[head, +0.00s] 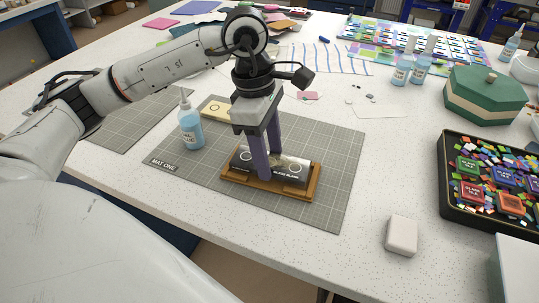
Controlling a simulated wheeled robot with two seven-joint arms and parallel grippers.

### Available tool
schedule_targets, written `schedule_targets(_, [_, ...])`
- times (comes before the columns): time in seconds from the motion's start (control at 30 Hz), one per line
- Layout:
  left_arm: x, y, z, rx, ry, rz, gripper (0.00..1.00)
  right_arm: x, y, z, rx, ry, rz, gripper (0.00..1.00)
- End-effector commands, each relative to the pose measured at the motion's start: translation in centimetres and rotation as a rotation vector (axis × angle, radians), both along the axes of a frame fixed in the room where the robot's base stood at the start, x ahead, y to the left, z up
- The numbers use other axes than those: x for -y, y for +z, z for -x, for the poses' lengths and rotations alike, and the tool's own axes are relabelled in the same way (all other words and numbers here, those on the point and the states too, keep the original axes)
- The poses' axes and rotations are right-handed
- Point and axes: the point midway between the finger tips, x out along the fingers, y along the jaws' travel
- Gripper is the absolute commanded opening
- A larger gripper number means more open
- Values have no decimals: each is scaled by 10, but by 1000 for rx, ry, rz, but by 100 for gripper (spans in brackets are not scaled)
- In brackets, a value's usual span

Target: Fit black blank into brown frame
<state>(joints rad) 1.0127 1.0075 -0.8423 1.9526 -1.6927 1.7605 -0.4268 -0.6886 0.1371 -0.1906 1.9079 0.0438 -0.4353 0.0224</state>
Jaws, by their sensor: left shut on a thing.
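The brown frame (312,190) lies on the grey cutting mat labelled MAT ONE (325,217). The black blank (295,166), with a printed label and pale circle marks, is at the frame and looks to be within its outline. I cannot tell whether it is fully seated or slightly raised at the back. My left gripper (266,178) points down over the frame, with its purple fingers shut on the black blank near its middle. The fingers hide part of the blank and of the frame's front edge. My right gripper is not in view.
A blue glue bottle (191,129) stands left of the frame, near a tan piece (217,108). A white block (401,235) is at front right. A black tray of glass pieces (449,211) and a green box (485,96) are at right. The mat's right part is clear.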

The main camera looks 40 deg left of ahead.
Motion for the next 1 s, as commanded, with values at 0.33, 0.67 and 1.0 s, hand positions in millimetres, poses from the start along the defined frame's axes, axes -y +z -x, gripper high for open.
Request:
schedule_targets(0.33, [0,-11,0,4,-1,2,14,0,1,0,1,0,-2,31])
schedule_targets(0.67, [0,-14,0,1,-1,1,67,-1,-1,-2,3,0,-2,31])
schedule_targets(1.0, [-1,0,-1,5,0,1,67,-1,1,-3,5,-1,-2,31])
